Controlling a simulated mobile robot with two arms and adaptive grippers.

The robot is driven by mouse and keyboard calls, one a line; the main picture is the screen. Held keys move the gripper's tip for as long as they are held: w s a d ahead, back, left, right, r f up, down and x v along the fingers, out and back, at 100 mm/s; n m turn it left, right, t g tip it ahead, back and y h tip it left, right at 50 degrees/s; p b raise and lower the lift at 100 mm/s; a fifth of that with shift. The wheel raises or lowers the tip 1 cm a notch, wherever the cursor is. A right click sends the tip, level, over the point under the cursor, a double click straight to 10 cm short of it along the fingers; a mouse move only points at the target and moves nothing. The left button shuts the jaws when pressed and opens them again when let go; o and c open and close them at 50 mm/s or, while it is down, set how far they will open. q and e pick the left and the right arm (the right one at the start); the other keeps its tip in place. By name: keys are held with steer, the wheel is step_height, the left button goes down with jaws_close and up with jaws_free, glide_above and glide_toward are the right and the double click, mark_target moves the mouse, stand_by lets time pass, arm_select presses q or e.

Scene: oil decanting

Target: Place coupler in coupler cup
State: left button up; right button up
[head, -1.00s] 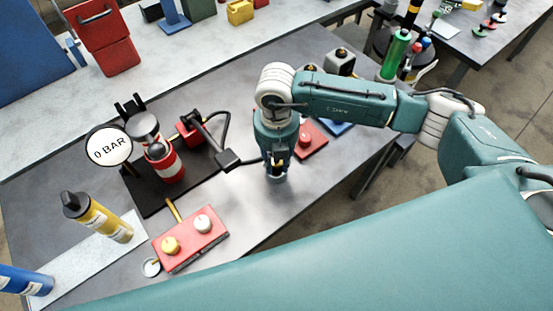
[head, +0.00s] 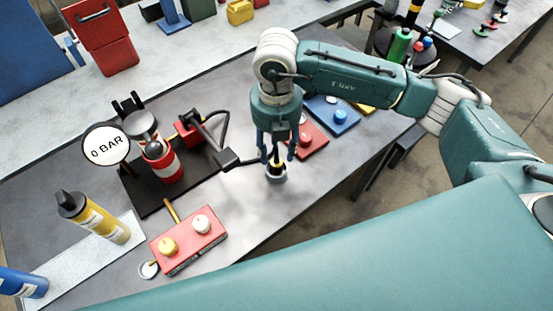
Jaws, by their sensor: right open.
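The coupler (head: 276,162), a small dark piece with a brass-coloured top, stands upright in the coupler cup (head: 276,177), a small round grey cup on the dark table. My right gripper (head: 275,150) is open and points down just above the cup. Its fingers are apart on either side of the coupler's top; I cannot tell whether they touch it. My left gripper is not in view.
A black stand (head: 150,195) with a red-and-white cylinder and a "0 BAR" gauge (head: 106,145) is on the left. A black hose runs to a dark block (head: 229,159) beside the cup. A red control box (head: 188,239) sits in front; red and blue plates (head: 331,114) lie behind right.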

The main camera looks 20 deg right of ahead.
step_height(320, 180, up, 6)
steer(key=b, duration=0.1)
stand_by(0.6)
